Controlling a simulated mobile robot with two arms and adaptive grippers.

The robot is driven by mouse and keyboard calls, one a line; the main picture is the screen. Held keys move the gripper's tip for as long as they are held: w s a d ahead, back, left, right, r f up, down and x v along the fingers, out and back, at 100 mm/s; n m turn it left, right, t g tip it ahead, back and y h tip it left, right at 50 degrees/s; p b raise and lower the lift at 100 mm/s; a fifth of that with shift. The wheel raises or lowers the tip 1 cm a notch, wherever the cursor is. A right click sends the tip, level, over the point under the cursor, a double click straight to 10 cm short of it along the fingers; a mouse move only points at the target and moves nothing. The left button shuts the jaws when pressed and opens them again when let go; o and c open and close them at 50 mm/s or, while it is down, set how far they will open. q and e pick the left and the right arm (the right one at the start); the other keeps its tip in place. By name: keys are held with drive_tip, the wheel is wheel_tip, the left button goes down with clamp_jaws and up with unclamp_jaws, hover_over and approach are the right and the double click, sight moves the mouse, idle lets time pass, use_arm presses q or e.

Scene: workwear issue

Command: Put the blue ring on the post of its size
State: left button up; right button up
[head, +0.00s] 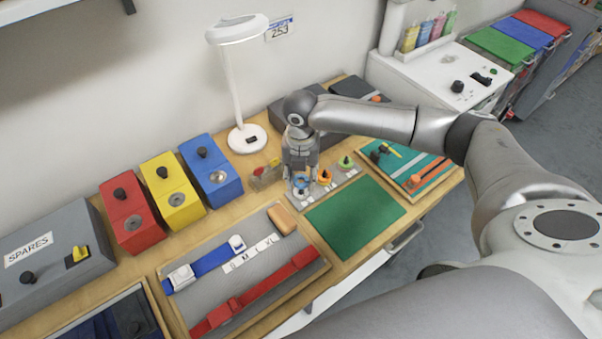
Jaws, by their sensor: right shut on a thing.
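The blue ring (301,186) is small in the head view, at the left end of a light grey post board (318,192). My right gripper (301,180) points down over it and is shut on it. The fingers hide part of the ring, and I cannot tell whether it is around a post. To the right on the same board, an orange ring (324,177) and a green ring (346,163) sit at dark-topped posts. My left gripper is not in view.
A green mat (355,218) lies clear in front of the board. A white lamp (246,138) stands behind, left of my right gripper. Red, yellow and blue boxes (211,172) line the left back. A grey tray (235,285) with belts lies front left.

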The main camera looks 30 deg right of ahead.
idle(0.8)
drive_tip(key=shift+f+p, duration=0.2)
drive_tip(key=shift+p, duration=0.5)
idle(0.5)
drive_tip(key=shift+p, duration=0.4)
idle(0.4)
drive_tip(key=shift+f, duration=0.7)
idle(0.8)
drive_tip(key=o, duration=0.7)
drive_tip(key=shift+o, duration=0.5)
drive_tip(key=o, duration=0.3)
